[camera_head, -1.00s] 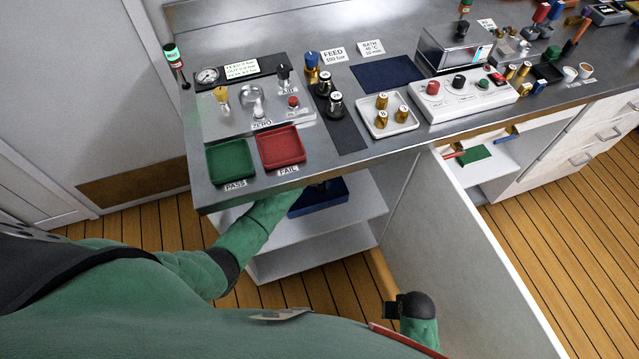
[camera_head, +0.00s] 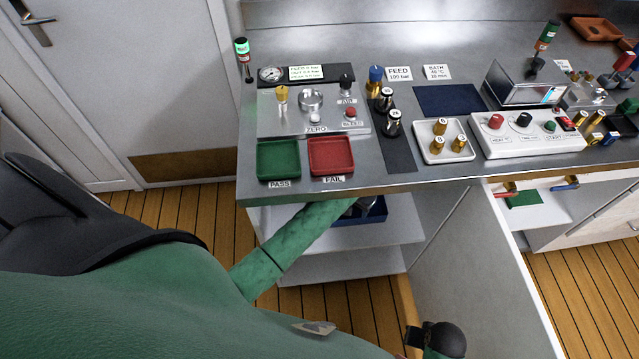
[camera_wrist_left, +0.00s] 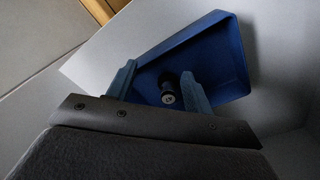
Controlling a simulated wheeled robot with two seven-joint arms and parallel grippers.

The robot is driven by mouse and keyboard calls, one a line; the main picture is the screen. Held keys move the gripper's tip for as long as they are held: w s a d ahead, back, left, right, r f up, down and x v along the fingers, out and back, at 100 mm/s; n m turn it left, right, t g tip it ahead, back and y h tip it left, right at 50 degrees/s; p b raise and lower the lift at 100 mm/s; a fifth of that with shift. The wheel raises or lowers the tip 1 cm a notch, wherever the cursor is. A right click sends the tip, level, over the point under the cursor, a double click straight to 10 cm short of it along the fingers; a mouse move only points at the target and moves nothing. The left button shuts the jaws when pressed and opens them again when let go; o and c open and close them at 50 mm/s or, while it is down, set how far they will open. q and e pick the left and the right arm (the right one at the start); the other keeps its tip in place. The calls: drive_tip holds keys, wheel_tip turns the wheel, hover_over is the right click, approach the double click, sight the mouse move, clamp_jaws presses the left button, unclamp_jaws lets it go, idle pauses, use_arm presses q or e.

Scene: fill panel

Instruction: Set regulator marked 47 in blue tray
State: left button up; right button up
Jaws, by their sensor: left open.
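The blue tray (camera_head: 372,217) sits on the upper shelf under the counter, partly hidden by the counter edge and my left arm. It also shows in the left wrist view (camera_wrist_left: 222,62). A dark regulator (camera_wrist_left: 168,90) with a pale marked end stands in the tray area; its number is too small to read. My left gripper (camera_wrist_left: 160,86) is open, with one finger on each side of the regulator and the right finger very close to it. In the head view my left gripper (camera_head: 357,207) is mostly hidden under the counter. My right gripper is not clearly seen.
On the counter are a green PASS tray (camera_head: 278,176), a red FAIL tray (camera_head: 331,172), two black regulators on a dark strip (camera_head: 398,158), and a white tray with brass parts (camera_head: 463,154). The counter edge overhangs the shelf. An open cabinet door (camera_head: 470,270) stands to the right.

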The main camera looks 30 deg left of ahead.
use_arm(q)
drive_tip(key=s+t, duration=0.1)
drive_tip(key=s, duration=2.9)
drive_tip(key=shift+d+r+h, duration=0.15)
drive_tip(key=shift+d+h, duration=0.05)
drive_tip(key=shift+h, duration=0.1)
